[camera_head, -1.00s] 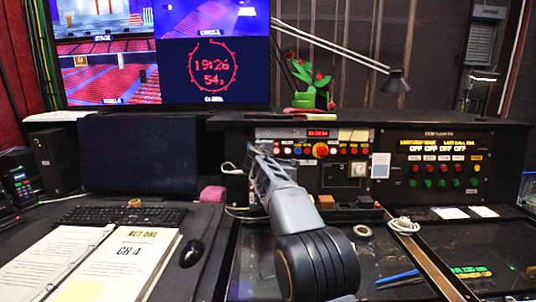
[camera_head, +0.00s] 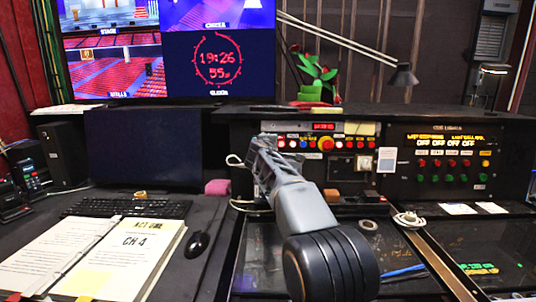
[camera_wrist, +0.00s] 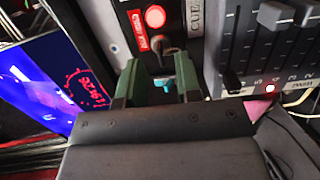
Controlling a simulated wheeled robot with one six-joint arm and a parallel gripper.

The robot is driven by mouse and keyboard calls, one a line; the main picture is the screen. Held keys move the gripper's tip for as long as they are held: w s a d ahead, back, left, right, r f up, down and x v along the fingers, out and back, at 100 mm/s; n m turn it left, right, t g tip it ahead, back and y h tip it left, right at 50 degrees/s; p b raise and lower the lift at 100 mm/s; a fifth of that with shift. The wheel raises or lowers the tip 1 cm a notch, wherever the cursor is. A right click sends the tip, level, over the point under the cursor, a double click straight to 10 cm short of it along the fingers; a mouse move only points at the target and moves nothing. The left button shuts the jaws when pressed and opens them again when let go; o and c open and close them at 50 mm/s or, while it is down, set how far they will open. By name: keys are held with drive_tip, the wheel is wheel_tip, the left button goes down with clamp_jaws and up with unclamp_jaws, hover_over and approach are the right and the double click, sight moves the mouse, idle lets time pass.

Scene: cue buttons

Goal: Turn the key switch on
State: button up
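In the wrist view, a dark key switch (camera_wrist: 161,47) sits on a black panel just below a lit red button (camera_wrist: 155,16). My gripper (camera_wrist: 156,70) has its two green fingers apart, with a visible gap between them. The key switch lies beyond the fingertips, roughly in line with that gap; I cannot tell whether anything touches it. In the head view my gripper (camera_head: 262,145) is at the left end of the cue panel, small and partly hidden by my own arm. I cannot make out the key switch there.
Sliders (camera_wrist: 275,15) stand right of the gripper in the wrist view. In the head view, a red round knob (camera_head: 326,144) and coloured buttons line the panel. A desk lamp (camera_head: 403,76), green plant (camera_head: 315,80), keyboard (camera_head: 125,208) and open binder (camera_head: 100,255) stand around.

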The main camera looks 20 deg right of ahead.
drive_tip(key=b+v, duration=0.1)
drive_tip(key=v, duration=1)
drive_tip(key=shift+b, duration=0.4)
drive_tip(key=shift+f, duration=0.15)
drive_tip(key=s+a+f+m+g+y+p, duration=0.2)
drive_tip(key=s+f+m+g+y+p, duration=0.4)
drive_tip(key=s+f, duration=0.65)
drive_tip(key=s+a+m+g+y+p, duration=0.1)
drive_tip(key=s+a+m+g+p, duration=0.1)
drive_tip(key=s+p, duration=0.4)
drive_tip(key=s+a+m+g+y+p, duration=0.1)
drive_tip(key=s+p, duration=0.4)
drive_tip(key=s, duration=0.5)
drive_tip(key=a+m+g, duration=0.1)
drive_tip(key=a+m, duration=0.1)
drive_tip(key=shift+s+a+m+p, duration=0.15)
drive_tip(key=shift+a+m+p, duration=0.2)
drive_tip(key=shift+m, duration=0.05)
